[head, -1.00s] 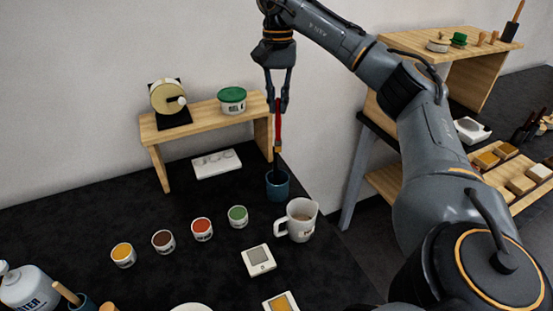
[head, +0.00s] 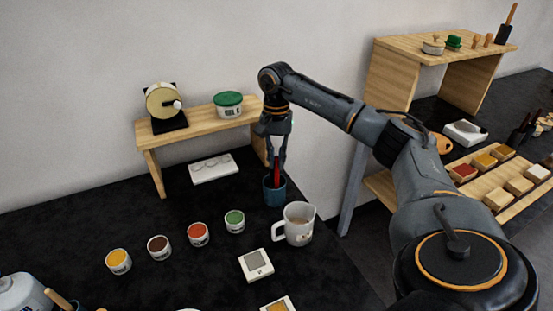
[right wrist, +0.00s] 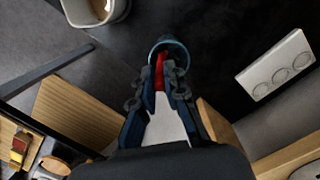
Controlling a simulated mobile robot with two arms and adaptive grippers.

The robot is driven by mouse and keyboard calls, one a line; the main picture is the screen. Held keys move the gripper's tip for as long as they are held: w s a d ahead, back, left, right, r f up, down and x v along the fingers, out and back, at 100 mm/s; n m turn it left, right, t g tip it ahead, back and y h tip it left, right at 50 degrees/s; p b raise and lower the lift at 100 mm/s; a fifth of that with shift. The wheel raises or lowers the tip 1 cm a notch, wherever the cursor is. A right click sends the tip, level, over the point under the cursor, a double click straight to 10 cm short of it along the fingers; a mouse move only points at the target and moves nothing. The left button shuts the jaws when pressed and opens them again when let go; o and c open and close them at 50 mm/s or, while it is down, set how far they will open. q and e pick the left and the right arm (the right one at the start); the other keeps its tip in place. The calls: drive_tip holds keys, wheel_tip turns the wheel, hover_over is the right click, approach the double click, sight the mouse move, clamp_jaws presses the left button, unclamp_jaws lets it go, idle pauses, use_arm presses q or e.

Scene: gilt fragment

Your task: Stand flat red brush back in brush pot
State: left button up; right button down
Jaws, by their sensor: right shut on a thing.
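The flat red brush (head: 277,170) stands upright with its lower part down inside the blue brush pot (head: 275,191). My right gripper (head: 276,160) is directly above the pot and is shut on the red handle. In the right wrist view the red handle (right wrist: 160,72) shows between the two fingers (right wrist: 161,85), with the pot's blue rim (right wrist: 170,42) around it. The brush's bristles are hidden in the pot. My left gripper is not in view.
A mug (head: 297,225) stands close right of the pot. A wooden riser (head: 200,120) with a green-lidded tub (head: 229,106) is behind it. Several small paint cups, such as a green one (head: 235,221), stand to the left. A white palette (head: 213,169) lies under the riser.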

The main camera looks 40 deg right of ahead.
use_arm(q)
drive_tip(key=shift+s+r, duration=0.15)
use_arm(e)
drive_tip(key=shift+f, duration=0.55)
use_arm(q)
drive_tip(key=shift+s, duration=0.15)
use_arm(e)
drive_tip(key=shift+f, duration=0.1)
drive_tip(key=c, duration=1.4)
unclamp_jaws()
